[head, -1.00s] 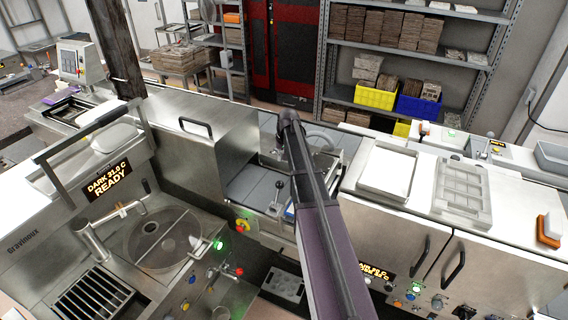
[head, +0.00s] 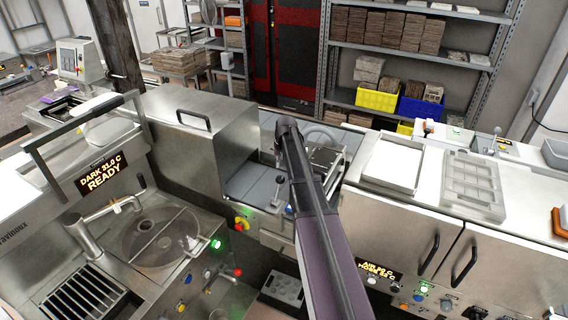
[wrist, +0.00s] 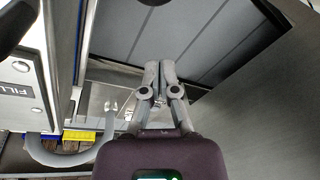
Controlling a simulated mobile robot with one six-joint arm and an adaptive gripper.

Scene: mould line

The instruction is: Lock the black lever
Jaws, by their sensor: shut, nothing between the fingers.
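A lever with a dark round knob (head: 279,180) stands upright on the middle machine, left of my arm in the head view. I cannot tell from its look whether it is locked. A dark rounded shape (wrist: 10,22) is cut off at the top left of the wrist view; it may be the lever's knob. My gripper (wrist: 157,80) is shut and empty in the wrist view, its fingertips together over a grey slatted surface (wrist: 190,40). It touches no lever that I can see.
A steel hood (head: 190,145) stands left of the lever. A white tray (head: 392,163) and a grey mould plate (head: 473,187) lie on the right cabinet. The wrist view shows a FILL label (wrist: 18,90) on a pale panel.

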